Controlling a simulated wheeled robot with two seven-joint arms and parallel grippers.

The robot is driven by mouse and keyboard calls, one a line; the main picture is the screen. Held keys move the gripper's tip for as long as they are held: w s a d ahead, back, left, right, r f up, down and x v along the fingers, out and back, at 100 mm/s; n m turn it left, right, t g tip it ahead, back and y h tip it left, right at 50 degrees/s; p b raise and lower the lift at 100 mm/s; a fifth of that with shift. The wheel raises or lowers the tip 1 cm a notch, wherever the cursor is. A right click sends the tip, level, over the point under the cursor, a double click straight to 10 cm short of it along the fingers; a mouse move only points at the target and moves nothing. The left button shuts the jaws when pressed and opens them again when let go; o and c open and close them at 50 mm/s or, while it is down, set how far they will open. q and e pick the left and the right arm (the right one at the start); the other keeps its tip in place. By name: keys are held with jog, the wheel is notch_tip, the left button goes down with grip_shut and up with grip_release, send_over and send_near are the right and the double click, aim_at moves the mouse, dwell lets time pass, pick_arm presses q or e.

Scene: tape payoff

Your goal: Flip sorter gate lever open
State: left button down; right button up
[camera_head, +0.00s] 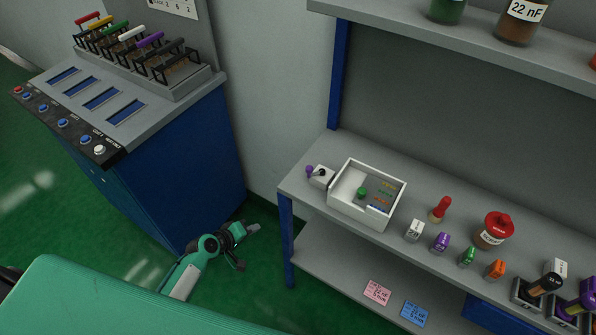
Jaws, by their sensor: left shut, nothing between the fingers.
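No part is plainly labelled as the sorter gate lever. A small white block (321,177) with a dark knob and a purple ball (310,170) sits at the left end of the bench, beside a white open box (366,193). A row of levers with coloured handles (133,36) stands on the blue cabinet (170,165) at upper left. My left gripper (253,228) is shut and empty, low between the cabinet and the bench, apart from both. My right gripper is out of view.
The cabinet front has several push buttons (63,123). The grey bench (300,190) holds a red-topped jar (493,231), a red-handled tool (440,209) and small coloured blocks. Pink (377,292) and blue (415,313) cards lie on the lower shelf. Green floor shows between cabinet and bench.

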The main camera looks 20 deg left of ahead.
pick_arm(q)
jog(key=w+d+r+t+h+b, duration=0.1)
jog(key=d+r+h, duration=0.1)
jog(key=r, duration=1.2)
jog(key=w+d+r+t+h+b, duration=0.1)
jog(key=r+h, duration=0.4)
jog(key=r, duration=0.9)
jog(key=shift+w+d+t+h+b, duration=0.3)
jog(key=shift+d+t+b, duration=0.3)
jog(key=shift+d+t, duration=0.15)
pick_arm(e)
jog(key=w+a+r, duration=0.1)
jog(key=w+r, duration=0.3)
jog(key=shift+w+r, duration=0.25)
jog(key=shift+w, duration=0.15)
pick_arm(q)
jog(key=shift+d, duration=0.1)
